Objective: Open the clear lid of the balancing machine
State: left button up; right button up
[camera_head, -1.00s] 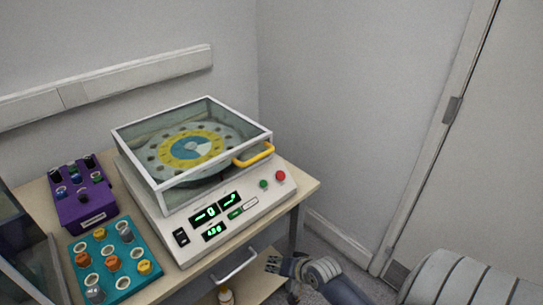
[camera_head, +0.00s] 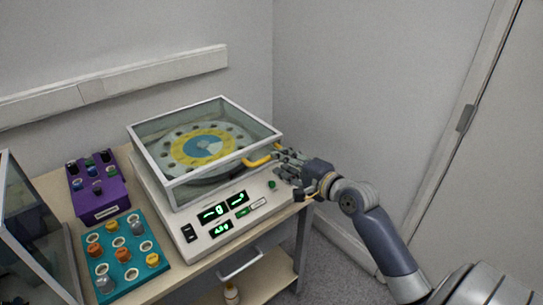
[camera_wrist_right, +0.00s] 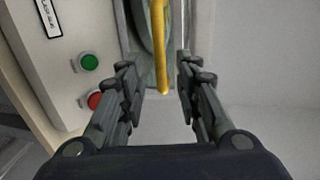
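The balancing machine (camera_head: 200,238) stands on the table, with a lit green display on its front. Its clear lid (camera_head: 170,128) is shut over a disc with a yellow and blue centre (camera_head: 203,147). The lid's yellow handle (camera_head: 259,161) is at the lid's right front edge. My right gripper (camera_head: 281,160) is at the right end of the handle. In the right wrist view the gripper (camera_wrist_right: 162,82) is open, with the handle (camera_wrist_right: 160,50) reaching in between its fingers, apart from both. My left gripper is not in view.
The machine's green button (camera_wrist_right: 89,62) and red button (camera_wrist_right: 96,101) are left of the right gripper. A purple block (camera_head: 100,203) and a teal tray (camera_head: 130,283) with several weights stand left of the machine. A wall is behind.

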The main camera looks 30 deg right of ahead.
jog(key=x, duration=0.6)
grip_shut()
